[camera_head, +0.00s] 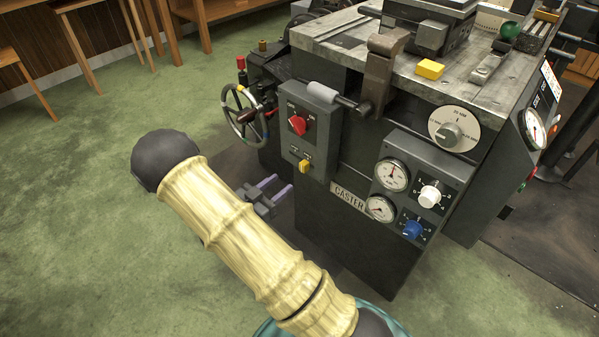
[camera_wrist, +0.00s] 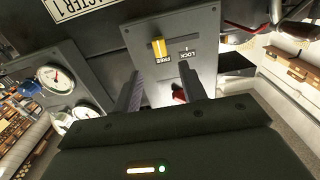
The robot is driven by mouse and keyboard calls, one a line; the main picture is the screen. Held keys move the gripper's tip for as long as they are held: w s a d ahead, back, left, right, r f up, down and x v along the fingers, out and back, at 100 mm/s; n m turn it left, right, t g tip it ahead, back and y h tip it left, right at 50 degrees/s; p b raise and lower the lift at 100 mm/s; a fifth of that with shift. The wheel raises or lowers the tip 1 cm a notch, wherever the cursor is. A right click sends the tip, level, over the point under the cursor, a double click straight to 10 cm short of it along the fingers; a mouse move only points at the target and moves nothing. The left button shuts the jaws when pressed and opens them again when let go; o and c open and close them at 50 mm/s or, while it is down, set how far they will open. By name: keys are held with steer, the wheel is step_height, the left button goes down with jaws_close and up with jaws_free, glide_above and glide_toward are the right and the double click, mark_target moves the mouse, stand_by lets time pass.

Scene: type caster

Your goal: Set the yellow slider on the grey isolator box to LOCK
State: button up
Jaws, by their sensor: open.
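The grey isolator box (camera_head: 320,130) is on the front left of the dark machine. Its yellow slider (camera_head: 304,166) sits on the lower part. In the wrist view the yellow slider (camera_wrist: 159,47) is by the FREE label, and the LOCK label (camera_wrist: 185,52) is to its right, beside the slot. My gripper (camera_head: 280,186) is open and empty, below and left of the slider in the head view. In the wrist view its two fingers (camera_wrist: 161,85) are spread, with the slider beyond their tips and apart from them.
A red knob (camera_head: 297,126) is above the slider on the same box. A spoked handwheel (camera_head: 243,112) stands to the left. Gauges (camera_head: 391,176) and a blue knob (camera_head: 412,230) are to the right. Green floor (camera_head: 90,230) is clear at left.

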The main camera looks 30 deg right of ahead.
mark_target(301, 168)
steer(key=b+x, duration=0.2)
steer(key=x, duration=0.7)
jaws_close()
